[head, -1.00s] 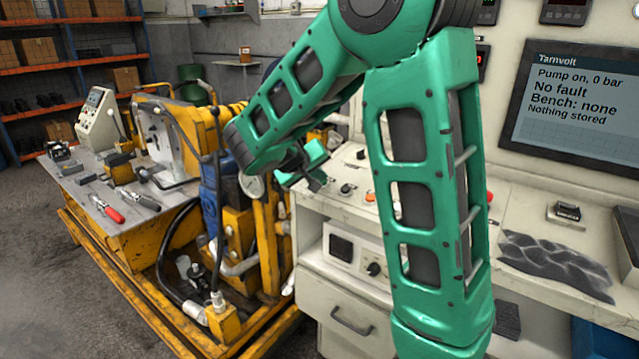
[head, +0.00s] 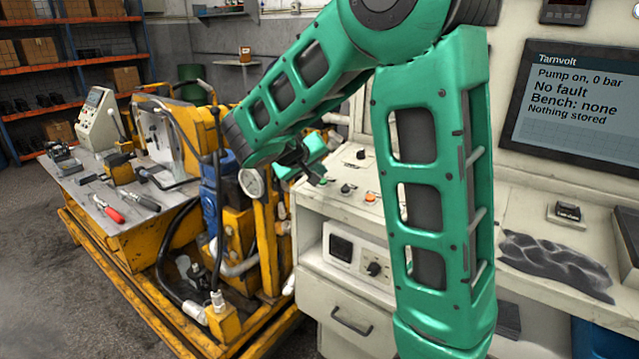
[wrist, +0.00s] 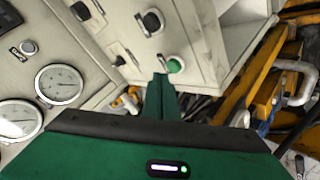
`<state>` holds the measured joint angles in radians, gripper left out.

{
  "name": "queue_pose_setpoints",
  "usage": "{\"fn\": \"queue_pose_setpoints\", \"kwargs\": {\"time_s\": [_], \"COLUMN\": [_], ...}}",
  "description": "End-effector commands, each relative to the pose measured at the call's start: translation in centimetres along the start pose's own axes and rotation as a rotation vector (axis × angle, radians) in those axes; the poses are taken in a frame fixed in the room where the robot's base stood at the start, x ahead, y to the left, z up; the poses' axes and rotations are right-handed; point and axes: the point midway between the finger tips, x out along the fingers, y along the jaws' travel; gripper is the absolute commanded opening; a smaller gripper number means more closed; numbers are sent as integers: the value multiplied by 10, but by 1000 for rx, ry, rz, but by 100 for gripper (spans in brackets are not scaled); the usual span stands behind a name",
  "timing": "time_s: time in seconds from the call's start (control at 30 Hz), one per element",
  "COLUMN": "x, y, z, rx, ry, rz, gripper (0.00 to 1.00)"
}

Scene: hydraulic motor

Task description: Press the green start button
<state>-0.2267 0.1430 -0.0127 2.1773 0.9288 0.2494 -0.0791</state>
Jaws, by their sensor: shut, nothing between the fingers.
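The green start button (wrist: 175,65) shows in the wrist view, near the lower edge of the pale control panel. My gripper (wrist: 161,82) is shut and empty, its fingertips just below and left of the button in that view. I cannot tell whether they touch it; they seem close. In the head view my gripper (head: 318,178) is at the left end of the panel's sloping face. I cannot make out the green button there.
The control cabinet (head: 352,323) carries knobs, an orange button (head: 370,197) and gauges (wrist: 60,84). A screen (head: 575,105) reads "Pump on, 0 bar", "No fault". The yellow hydraulic bench (head: 110,228) stands to the left, with a gauge (head: 251,182) near my arm.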

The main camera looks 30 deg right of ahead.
Motion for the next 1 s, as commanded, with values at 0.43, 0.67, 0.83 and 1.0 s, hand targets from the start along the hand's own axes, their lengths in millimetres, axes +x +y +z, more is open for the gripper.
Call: {"fn": "queue_pose_setpoints", "kwargs": {"time_s": [0.43, 0.67, 0.83, 1.0], "x": [-26, -34, -34, -34], "y": [18, 24, 25, 25], "z": [-19, -25, -25, -25], "rx": [2, 1, 1, 0], "ry": [2, 1, 1, 1], "rz": [0, -1, 0, 0], "gripper": [0, 0, 0, 0]}}
